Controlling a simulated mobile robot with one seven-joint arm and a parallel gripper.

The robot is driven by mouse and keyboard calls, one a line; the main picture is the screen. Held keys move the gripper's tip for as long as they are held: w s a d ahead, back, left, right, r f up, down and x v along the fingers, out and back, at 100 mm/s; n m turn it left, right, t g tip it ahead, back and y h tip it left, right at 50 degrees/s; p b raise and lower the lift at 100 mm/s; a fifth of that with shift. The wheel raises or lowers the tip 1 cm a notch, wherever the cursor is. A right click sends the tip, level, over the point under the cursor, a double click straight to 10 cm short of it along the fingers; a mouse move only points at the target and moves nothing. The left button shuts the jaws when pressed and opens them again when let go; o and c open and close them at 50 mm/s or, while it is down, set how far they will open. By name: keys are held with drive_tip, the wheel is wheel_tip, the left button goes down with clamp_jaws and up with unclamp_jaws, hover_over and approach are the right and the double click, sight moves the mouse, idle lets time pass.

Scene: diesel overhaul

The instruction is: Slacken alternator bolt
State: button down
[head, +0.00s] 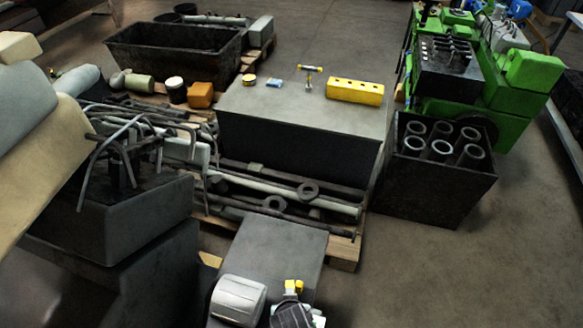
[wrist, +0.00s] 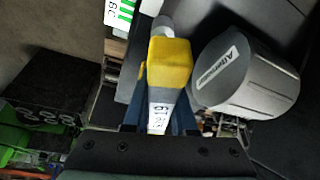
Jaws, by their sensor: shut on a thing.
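The alternator (wrist: 250,75) is a silver-grey rounded housing with a printed label, at the right in the wrist view. In the head view it sits (head: 238,299) on the near end of a grey bench, at the bottom. My gripper (wrist: 160,112) is shut on a yellow-topped tool (wrist: 170,62) with a white, marked shank between its blue fingers. The tool is just left of the alternator in the wrist view. Its yellow part also shows in the head view (head: 293,286), right of the alternator. I cannot make out the bolt or whether the tool touches it.
A grey table (head: 300,103) holds a yellow block (head: 355,91) and small items. A pallet of bars and pipes (head: 285,190) lies before it. A green engine (head: 490,100) and dark crate of cylinders (head: 432,187) stand right. Floor at the lower right is clear.

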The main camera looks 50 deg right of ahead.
drive_tip(key=shift+w+n+t, duration=0.1)
drive_tip(key=shift+n+t, duration=0.2)
drive_tip(key=shift+n, duration=0.3)
drive_tip(key=shift+n+y, duration=0.4)
drive_tip(key=shift+n, duration=0.3)
drive_tip(key=n+y, duration=0.1)
drive_tip(key=n, duration=0.2)
drive_tip(key=shift+a+n+t, duration=0.15)
drive_tip(key=shift+n+t, duration=0.25)
drive_tip(key=shift+r+p, duration=0.1)
drive_tip(key=shift+p, duration=0.2)
drive_tip(key=c, duration=1.3)
unclamp_jaws()
clamp_jaws()
